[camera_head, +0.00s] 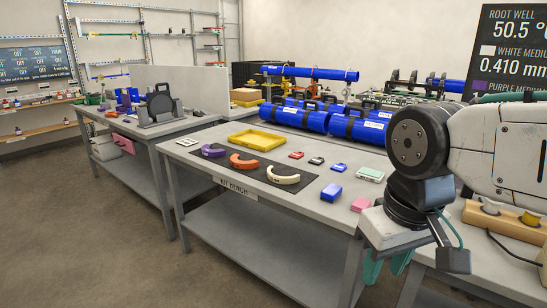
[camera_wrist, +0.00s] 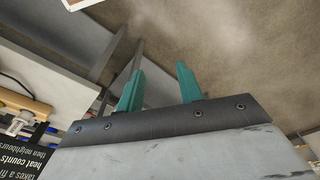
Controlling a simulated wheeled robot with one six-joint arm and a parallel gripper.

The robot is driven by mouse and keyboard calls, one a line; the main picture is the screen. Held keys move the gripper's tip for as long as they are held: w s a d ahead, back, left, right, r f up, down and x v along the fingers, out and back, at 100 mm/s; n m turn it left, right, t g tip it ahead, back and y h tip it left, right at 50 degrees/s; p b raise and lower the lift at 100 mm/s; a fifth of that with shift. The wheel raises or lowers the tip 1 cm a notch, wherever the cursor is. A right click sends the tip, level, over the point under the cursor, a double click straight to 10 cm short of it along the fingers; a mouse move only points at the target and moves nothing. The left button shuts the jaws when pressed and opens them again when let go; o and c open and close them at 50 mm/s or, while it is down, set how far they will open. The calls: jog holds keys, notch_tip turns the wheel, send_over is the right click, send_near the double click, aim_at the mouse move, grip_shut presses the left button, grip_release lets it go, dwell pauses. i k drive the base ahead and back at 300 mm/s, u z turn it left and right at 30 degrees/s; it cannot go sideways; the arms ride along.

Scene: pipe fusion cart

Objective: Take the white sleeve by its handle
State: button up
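The white sleeve (camera_head: 283,176) is a cream, curved half-ring piece lying on a dark mat on the kit bench, near its front edge. An orange sleeve (camera_head: 244,163) and a purple sleeve (camera_head: 213,151) lie to its left on the same mat. My gripper (camera_head: 387,267) hangs pointing down at the right, in front of the bench edge and well apart from the white sleeve. In the wrist view its two teal fingers (camera_wrist: 160,80) stand apart with nothing between them. The white sleeve does not show in the wrist view.
Blue pipes (camera_head: 355,127) lie behind. Another bench (camera_head: 141,137) stands at the left. Open floor lies in front.

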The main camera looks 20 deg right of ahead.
aim_at(492, 206)
jog(key=z, duration=1.05)
jog(key=i, duration=0.95)
jog(key=z, duration=0.8)
